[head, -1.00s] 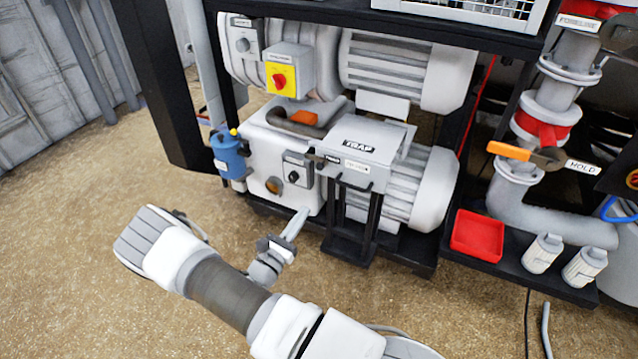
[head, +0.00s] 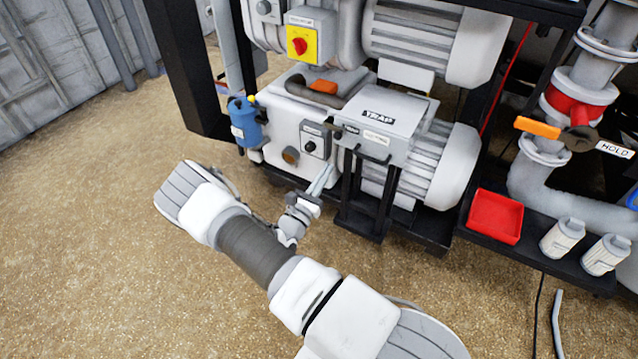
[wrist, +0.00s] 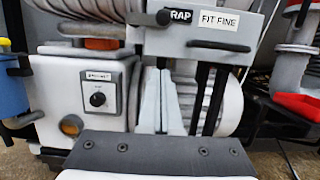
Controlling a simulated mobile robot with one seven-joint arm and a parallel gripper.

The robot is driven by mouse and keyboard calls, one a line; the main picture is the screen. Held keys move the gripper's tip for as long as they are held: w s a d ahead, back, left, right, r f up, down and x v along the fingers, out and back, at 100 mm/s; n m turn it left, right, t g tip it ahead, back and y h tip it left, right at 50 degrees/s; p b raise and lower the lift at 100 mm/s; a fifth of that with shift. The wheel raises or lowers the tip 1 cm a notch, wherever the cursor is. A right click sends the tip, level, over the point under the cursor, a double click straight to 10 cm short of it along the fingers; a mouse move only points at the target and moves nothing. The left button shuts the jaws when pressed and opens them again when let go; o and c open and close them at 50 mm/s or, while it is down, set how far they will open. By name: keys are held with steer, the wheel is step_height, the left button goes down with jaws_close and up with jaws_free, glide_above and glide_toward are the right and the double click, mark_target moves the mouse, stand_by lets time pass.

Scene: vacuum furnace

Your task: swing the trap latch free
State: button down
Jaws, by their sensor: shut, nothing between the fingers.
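The trap (head: 408,108) is a pale grey box marked TRAP, with a FIT FINE label on its front in the wrist view (wrist: 250,22). A small grey lever with a dark knob, which looks like the latch (head: 338,133), sits at the front's left end. It also shows at the top of the wrist view (wrist: 163,17). My gripper (head: 326,172) is in front of and below the trap's left end, apart from the latch as far as I can tell. In the wrist view its two pale fingers (wrist: 162,85) are together and empty, pointing up below the knob.
Left of my gripper is a pump housing with a black knob panel (head: 314,143) and a blue canister (head: 245,122). Black posts (head: 385,195) stand under the trap. A red tray (head: 495,216) and white bottles sit at right. The floor in front is clear.

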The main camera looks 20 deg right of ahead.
steer(key=w+d+r, duration=0.1)
steer(key=w+d+r+b, duration=0.1)
steer(key=d+r, duration=0.1)
steer(key=shift+w+d, duration=0.15)
steer(key=shift+w, duration=0.15)
steer(key=shift+r, duration=1.05)
